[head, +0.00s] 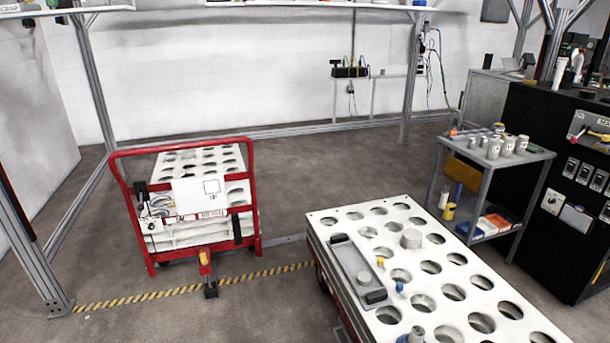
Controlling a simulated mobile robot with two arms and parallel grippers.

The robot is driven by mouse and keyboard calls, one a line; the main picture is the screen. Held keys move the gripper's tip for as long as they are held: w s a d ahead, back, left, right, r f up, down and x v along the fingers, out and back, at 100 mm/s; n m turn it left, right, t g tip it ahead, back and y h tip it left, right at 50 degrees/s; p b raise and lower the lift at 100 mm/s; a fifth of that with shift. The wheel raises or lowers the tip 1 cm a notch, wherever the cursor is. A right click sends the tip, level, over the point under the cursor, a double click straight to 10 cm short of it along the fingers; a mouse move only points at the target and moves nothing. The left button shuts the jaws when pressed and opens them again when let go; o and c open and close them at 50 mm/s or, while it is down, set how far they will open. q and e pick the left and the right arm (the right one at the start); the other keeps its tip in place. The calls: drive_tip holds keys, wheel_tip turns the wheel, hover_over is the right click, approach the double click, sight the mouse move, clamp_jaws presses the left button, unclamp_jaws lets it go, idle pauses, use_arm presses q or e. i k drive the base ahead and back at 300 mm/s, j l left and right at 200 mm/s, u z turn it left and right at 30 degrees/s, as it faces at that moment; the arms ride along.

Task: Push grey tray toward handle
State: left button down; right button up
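A long, narrow grey tray (352,266) lies on the white table with round holes (470,262), near its left edge. A dark block (375,297) sits at its near end and another (340,239) at its far end. A red push handle (175,145) stands up from the cart at the left, apart from the tray. Neither of my grippers shows in the head view.
A shelf trolley (490,159) with several cups stands right. Striped tape (130,298) crosses the open floor.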

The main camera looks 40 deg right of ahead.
sight(351, 261)
drive_tip(key=i+l+z, duration=0.1)
drive_tip(key=i+z, duration=0.75)
drive_tip(key=i+j+z, duration=0.2)
drive_tip(key=i+z, duration=0.25)
drive_tip(key=i+j+z, duration=0.45)
drive_tip(key=k+l, duration=0.05)
drive_tip(key=l, duration=0.05)
